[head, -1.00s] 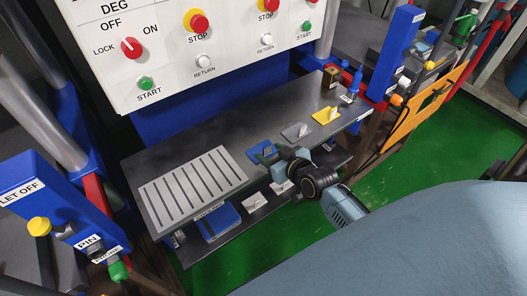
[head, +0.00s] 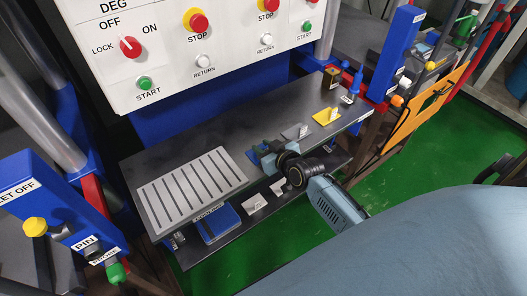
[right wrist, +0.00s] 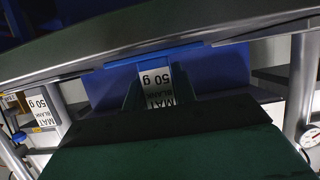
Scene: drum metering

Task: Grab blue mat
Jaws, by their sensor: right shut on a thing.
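The blue mat (head: 253,158) lies on the dark shelf, right of the slotted grey plate, partly hidden by my right gripper (head: 268,150). In the right wrist view its blue edge (right wrist: 140,57) shows beyond the fingers. An upright white tag (right wrist: 156,88) marked "50 g MAT BLANK" stands between the two fingers of my right gripper (right wrist: 154,92). The right gripper is shut on this tag of the blue mat. I cannot tell whether the mat is clear of the shelf. My left gripper is not in view.
A grey mat (head: 296,132) and a yellow mat (head: 327,117) lie farther right on the shelf. The slotted plate (head: 193,187) is to the left. A blue scale (head: 217,222) and white tags (head: 255,203) are on the lower shelf. The control panel (head: 160,60) rises behind.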

